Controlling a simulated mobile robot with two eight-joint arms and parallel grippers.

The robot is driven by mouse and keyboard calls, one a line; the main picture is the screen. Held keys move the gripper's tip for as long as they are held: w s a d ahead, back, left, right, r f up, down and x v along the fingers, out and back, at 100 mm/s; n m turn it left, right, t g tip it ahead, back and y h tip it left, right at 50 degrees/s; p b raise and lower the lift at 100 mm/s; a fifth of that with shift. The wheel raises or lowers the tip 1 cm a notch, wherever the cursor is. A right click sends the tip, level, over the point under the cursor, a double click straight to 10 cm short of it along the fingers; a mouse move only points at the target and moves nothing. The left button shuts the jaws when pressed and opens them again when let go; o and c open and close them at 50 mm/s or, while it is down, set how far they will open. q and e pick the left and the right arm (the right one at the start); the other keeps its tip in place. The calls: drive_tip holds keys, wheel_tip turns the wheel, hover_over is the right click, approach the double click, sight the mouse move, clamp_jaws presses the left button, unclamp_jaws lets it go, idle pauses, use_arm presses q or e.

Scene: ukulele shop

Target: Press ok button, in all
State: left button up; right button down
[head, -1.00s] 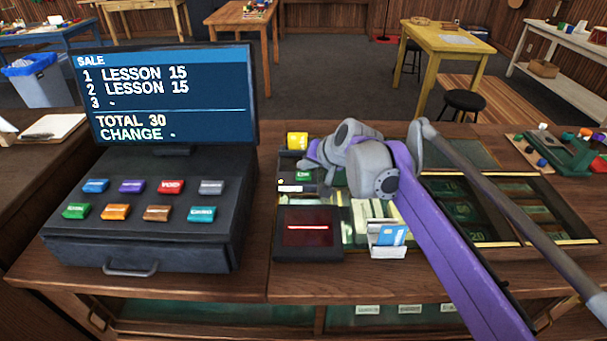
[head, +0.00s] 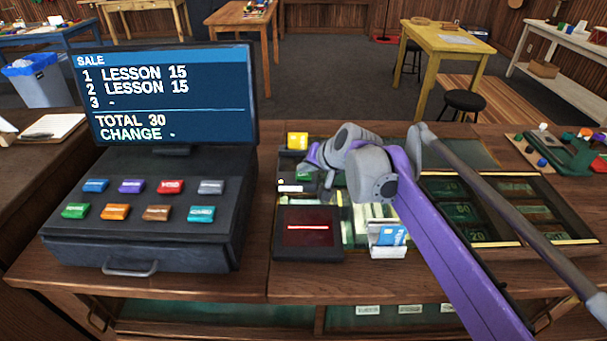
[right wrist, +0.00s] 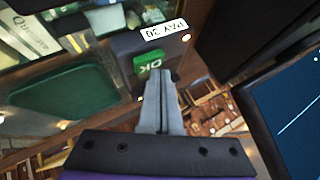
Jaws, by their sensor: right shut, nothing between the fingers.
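The green OK button (right wrist: 148,62) sits on a dark pay terminal (right wrist: 128,44) with a white PAY label. In the head view the terminal (head: 290,186) stands behind the card reader, and the green button is partly hidden by my right gripper (head: 326,184). In the right wrist view my right gripper (right wrist: 158,78) is shut and empty. Its fingertips are right at the lower edge of the button; I cannot tell whether they touch it. My left gripper is not in view.
A register (head: 140,225) with coloured keys and a screen (head: 170,95) reading TOTAL 30 stands at left. A card reader (head: 308,228), a holder with a blue card (head: 390,234) and a cash tray (head: 482,240) surround my right arm.

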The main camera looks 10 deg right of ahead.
sight(306, 178)
drive_tip(key=shift+f, duration=0.45)
drive_tip(key=shift+r, duration=0.15)
idle(0.4)
drive_tip(key=shift+r+p, duration=0.65)
drive_tip(key=shift+r, duration=0.1)
wheel_tip(306, 178, up, 5)
drive_tip(key=p, duration=0.4)
drive_tip(key=shift+r, duration=0.1)
drive_tip(key=shift+s, duration=0.1)
idle(0.6)
